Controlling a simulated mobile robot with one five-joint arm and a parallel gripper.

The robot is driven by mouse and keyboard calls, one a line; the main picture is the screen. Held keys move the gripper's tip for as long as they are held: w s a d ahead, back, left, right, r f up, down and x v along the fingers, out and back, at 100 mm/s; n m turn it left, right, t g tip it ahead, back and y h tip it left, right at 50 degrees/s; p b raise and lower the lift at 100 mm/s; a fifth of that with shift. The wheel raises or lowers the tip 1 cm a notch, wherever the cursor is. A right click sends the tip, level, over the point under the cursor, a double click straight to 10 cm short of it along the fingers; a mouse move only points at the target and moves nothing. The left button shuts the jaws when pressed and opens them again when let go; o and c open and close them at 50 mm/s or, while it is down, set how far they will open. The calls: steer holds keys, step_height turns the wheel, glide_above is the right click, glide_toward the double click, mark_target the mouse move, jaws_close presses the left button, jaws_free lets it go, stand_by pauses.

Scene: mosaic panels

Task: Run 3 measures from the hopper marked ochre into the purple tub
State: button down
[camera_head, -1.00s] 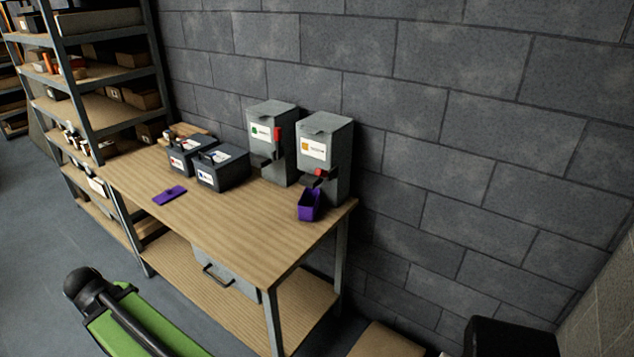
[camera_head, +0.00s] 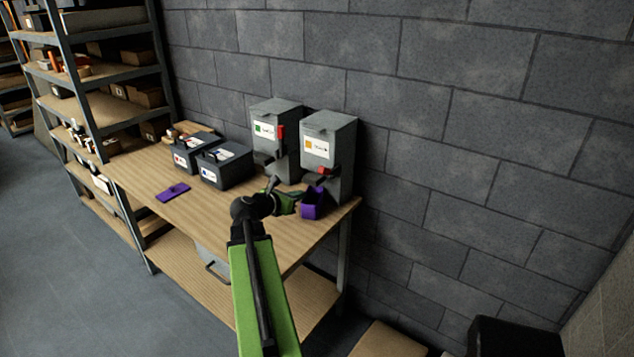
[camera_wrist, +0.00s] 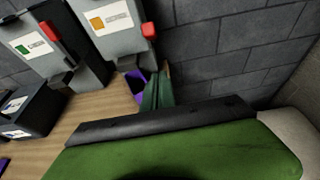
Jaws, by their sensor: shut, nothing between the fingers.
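The hopper with the orange-yellow label (camera_head: 328,130) stands at the right end of the bench, with a red lever (camera_head: 322,171) low on its front. In the wrist view the same hopper (camera_wrist: 112,40) is at the top, its red lever (camera_wrist: 149,30) at its right side. The purple tub (camera_head: 313,205) sits below its spout; in the wrist view the tub (camera_wrist: 135,84) is partly hidden by my fingers. My gripper (camera_head: 294,197) is shut and empty, just left of the tub in the head view. Whether it touches the tub cannot be told.
A second hopper with a green label (camera_head: 265,135) and red lever stands to the left. Two dark bins (camera_head: 224,168) and a flat purple piece (camera_head: 173,192) are further left on the bench (camera_head: 215,215). A block wall is close behind.

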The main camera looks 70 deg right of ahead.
mark_target(330, 172)
steer(key=s+d, duration=0.2)
steer(key=d, duration=0.9)
steer(key=shift+s, duration=0.4)
